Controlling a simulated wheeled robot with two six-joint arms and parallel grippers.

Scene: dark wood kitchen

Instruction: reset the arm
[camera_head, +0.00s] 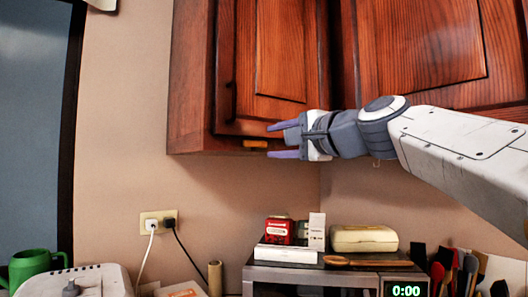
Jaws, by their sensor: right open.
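My right gripper (284,140) shows in the head view at the end of my white and grey arm, which comes in from the right. Its two purple-grey fingers are apart and point left, with nothing between them. It is in front of the lower part of a wooden wall cabinet (280,50), just right of a small yellow-orange piece at the cabinet's lower edge. I cannot tell whether it touches the cabinet. My left gripper is not in view.
A microwave (402,289) stands below, with boxes, a cream case (364,238) and a wooden spoon on top. Utensils (455,270) stand at the right. A green mug (33,266) and a white appliance (75,282) are at lower left. The wall between cabinet and counter is clear except for an outlet (158,221).

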